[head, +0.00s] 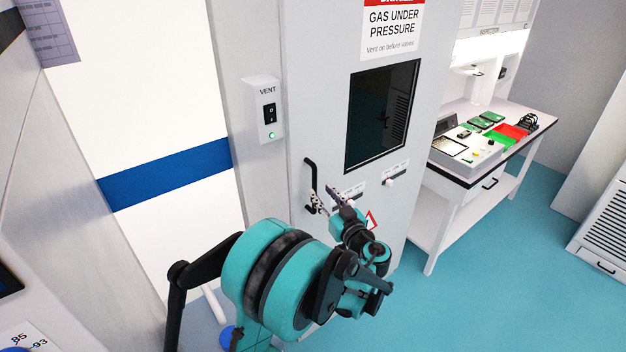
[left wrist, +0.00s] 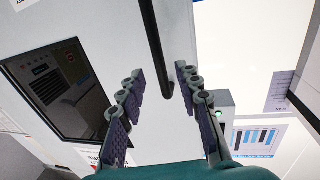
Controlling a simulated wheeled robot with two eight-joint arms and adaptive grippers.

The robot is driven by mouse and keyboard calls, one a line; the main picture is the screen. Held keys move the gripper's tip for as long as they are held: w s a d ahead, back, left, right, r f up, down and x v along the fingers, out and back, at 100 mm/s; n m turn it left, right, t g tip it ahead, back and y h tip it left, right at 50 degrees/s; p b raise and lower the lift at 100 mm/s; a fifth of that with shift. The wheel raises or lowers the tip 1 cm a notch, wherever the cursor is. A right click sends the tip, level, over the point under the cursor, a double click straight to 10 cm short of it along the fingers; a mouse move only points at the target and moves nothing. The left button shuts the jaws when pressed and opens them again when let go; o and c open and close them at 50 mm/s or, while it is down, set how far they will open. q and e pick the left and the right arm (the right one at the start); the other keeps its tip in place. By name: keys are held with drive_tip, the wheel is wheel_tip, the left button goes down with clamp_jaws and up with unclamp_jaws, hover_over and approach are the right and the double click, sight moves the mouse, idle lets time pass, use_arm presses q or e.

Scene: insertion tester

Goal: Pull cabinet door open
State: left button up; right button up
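The grey cabinet door (head: 335,65) has a dark window (head: 382,115) and looks flush with its frame. A black vertical bar handle (head: 309,178) is at its left edge. My left gripper (head: 322,196) is at the lower part of the handle, fingers apart. In the left wrist view, the handle (left wrist: 154,45) runs down from the top and its lower end lies between the open fingertips (left wrist: 161,78). No finger clearly touches it, and the exact depth is hard to tell. My right gripper is out of view.
A vent switch box (head: 264,108) with a green light is on the frame left of the door. A small white knob (head: 388,182) sits below the window. A workbench (head: 455,180) with boards and trays stands to the right. Blue floor (head: 500,270) in front is clear.

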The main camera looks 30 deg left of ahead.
sight(316, 185)
use_arm(q)
drive_tip(key=b+x, duration=0.1)
drive_tip(key=x, duration=0.5)
clamp_jaws()
